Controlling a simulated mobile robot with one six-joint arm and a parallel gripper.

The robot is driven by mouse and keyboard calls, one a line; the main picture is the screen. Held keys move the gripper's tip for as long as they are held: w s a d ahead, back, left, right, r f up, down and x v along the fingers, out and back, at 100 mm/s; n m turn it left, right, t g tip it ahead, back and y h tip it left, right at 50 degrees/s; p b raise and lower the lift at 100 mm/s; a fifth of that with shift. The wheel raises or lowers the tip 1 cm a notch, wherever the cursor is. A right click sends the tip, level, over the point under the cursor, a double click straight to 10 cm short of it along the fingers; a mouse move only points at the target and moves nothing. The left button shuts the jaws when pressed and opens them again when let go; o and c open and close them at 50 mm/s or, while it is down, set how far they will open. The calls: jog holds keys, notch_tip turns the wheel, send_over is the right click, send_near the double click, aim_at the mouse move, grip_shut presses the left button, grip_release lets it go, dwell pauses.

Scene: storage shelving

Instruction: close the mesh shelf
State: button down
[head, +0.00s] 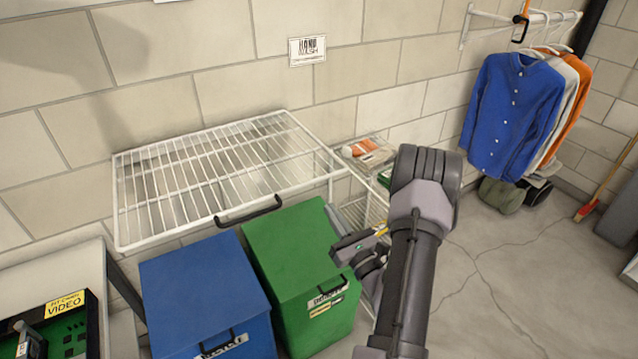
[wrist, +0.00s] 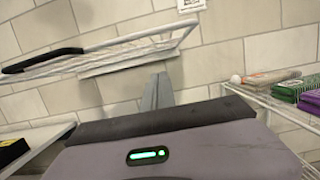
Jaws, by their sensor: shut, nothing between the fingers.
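The mesh shelf (head: 215,170) is a white wire rack standing out from the block wall, above the blue and green bins. A black handle (head: 248,211) is on its front edge. In the wrist view the mesh shelf (wrist: 150,45) shows at upper left, seen nearly edge-on, with its black handle (wrist: 42,60) at the left end. My gripper (head: 346,246) is shut and empty. It is to the right of the handle and lower in the head view, beside the green bin, apart from the shelf.
A green bin (head: 290,245) and a blue bin (head: 200,290) stand below the shelf. A wire rack (head: 362,212) with boxes is at its right. Shirts (head: 512,100) hang farther right. A table (head: 55,265) is at left. Open floor lies at right.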

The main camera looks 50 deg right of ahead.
jog(key=w+d+r, duration=0.1)
jog(key=w+r, duration=0.3)
jog(key=r, duration=0.1)
jog(key=shift+w+d+r, duration=0.15)
jog(key=shift+w, duration=0.25)
